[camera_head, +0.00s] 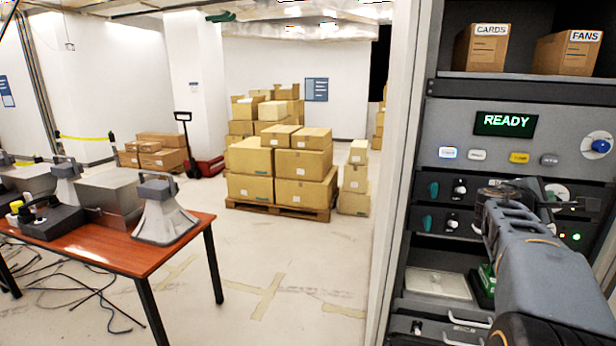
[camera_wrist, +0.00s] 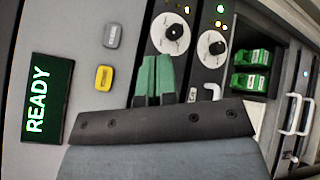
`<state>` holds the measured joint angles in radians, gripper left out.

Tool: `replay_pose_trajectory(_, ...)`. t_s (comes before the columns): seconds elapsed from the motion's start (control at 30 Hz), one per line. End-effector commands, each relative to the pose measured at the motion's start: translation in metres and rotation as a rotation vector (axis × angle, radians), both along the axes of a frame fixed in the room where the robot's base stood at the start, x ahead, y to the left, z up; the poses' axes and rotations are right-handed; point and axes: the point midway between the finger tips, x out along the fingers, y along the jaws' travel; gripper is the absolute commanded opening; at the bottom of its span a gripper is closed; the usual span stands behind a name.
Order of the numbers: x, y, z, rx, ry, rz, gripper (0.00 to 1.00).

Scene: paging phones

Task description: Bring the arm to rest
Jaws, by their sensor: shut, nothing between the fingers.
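My arm reaches in from the lower right in the head view, in front of a dark equipment rack (camera_head: 445,112).
Boxes labelled CARDS (camera_head: 481,48) and FANS (camera_head: 567,52) stand on the top shelf. A wooden table (camera_head: 120,256) with horn speakers stands left. Open floor (camera_head: 285,275) lies between table and rack.

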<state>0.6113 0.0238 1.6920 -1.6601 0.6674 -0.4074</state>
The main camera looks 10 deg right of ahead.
Motion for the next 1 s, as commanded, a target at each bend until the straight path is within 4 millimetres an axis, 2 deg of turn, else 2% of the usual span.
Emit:
replay_pose_trajectory(0.03, -0.009, 0.006, -0.024, 0.115, -0.076, -0.035, 0.0)
replay_pose_trajectory(0.07, -0.014, 0.013, -0.04, 0.194, -0.13, -0.059, 0.0)
replay_pose_trajectory(0.17, -0.028, 0.053, -0.094, 0.472, -0.306, -0.143, 0.0)
replay_pose_trajectory(0.27, -0.041, 0.11, -0.142, 0.749, -0.448, -0.238, 0.0)
replay_pose_trajectory(0.3, -0.047, 0.135, -0.16, 0.856, -0.493, -0.28, 0.0)
replay_pose_trajectory(0.4, -0.063, 0.2, -0.197, 1.106, -0.57, -0.378, 0.0)
replay_pose_trajectory(0.5, -0.079, 0.26, -0.223, 1.313, -0.599, -0.46, 0.0)
replay_pose_trajectory(0.6, -0.096, 0.311, -0.24, 1.476, -0.591, -0.516, 0.0)
replay_pose_trajectory(0.73, -0.115, 0.359, -0.25, 1.616, -0.546, -0.506, 0.0)
replay_pose_trajectory(0.8, -0.121, 0.374, -0.248, 1.642, -0.522, -0.46, 0.0)
replay_pose_trajectory(1.0, -0.122, 0.388, -0.239, 1.659, -0.5, -0.387, 0.0)
